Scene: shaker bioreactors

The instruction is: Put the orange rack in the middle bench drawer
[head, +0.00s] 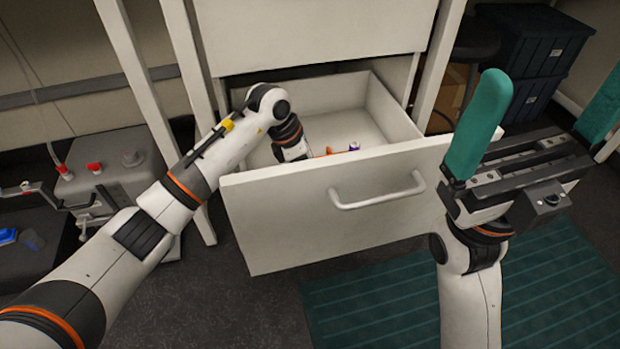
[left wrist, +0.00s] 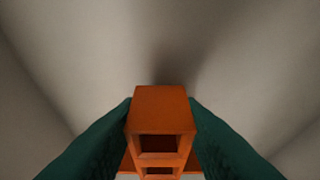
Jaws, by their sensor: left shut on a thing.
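The orange rack (left wrist: 160,108) is held between the green fingers of my left gripper (left wrist: 160,125) in the left wrist view. My left gripper is shut on it. In the head view my left wrist reaches down into the open bench drawer (head: 290,215), and the drawer front hides the fingers. Only a small orange part of the rack (head: 328,151) shows above the front edge, with a purple-capped item (head: 354,146) beside it. I cannot tell whether the rack touches the drawer floor. My right gripper (head: 552,95) is open and empty, to the right of the drawer.
A closed white drawer front (head: 310,35) is above the open drawer. The open drawer has a metal handle (head: 378,192) and free floor room toward its back right. Dark bins (head: 535,45) and a cardboard box (head: 447,95) stand behind. A green mat (head: 400,300) lies on the floor.

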